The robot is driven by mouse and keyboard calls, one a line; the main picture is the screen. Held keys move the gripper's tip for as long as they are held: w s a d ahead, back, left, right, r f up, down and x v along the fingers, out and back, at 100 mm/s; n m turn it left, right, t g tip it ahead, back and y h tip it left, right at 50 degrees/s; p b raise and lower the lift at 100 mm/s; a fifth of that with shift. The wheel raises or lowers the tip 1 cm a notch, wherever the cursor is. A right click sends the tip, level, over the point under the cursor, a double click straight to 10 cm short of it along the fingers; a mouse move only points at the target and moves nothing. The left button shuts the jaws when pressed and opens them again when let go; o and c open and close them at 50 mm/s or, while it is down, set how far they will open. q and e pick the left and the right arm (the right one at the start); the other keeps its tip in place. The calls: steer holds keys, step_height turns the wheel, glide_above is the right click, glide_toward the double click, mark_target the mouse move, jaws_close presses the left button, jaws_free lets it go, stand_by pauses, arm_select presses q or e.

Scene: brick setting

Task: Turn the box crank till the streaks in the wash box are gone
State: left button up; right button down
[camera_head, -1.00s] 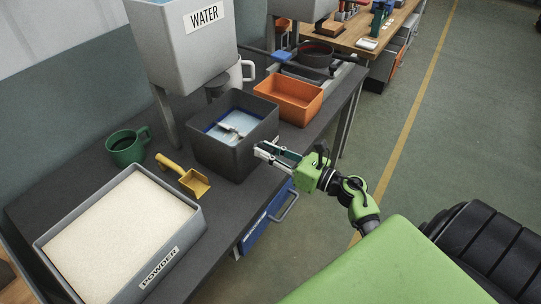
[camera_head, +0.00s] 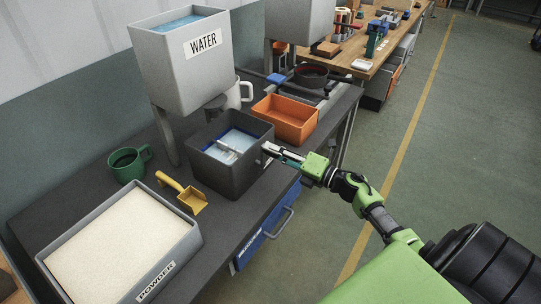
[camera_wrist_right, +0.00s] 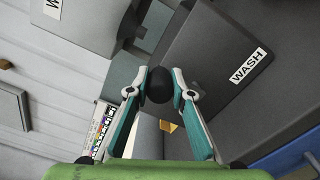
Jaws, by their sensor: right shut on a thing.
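The wash box (camera_head: 228,176) is a dark grey open box on the table, with bluish liquid and pale streaks inside (camera_head: 236,141). A light paddle lies across its inside. Its WASH label (camera_wrist_right: 249,66) shows in the right wrist view. My right gripper (camera_head: 268,150) is at the right side of the box. In the right wrist view the right gripper (camera_wrist_right: 160,88) is shut on the crank's round black knob (camera_wrist_right: 159,84). The rest of the crank is mostly hidden. My left gripper is not in view.
A grey water tank (camera_head: 180,70) stands behind the box. An orange bin (camera_head: 285,119) is to its right. Open floor lies at the right.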

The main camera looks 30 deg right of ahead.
steer(key=w+d+f+m+b, duration=0.2)
steer(key=d+m, duration=0.3)
steer(key=m, duration=0.5)
steer(key=shift+w+d+f+m, duration=0.15)
steer(key=shift+d+f+m, duration=0.15)
steer(key=shift+f, duration=0.4)
steer(key=c, duration=1.8)
jaws_free()
steer(key=shift+f, duration=0.1)
steer(key=shift+o, duration=0.2)
steer(key=v, duration=1.2)
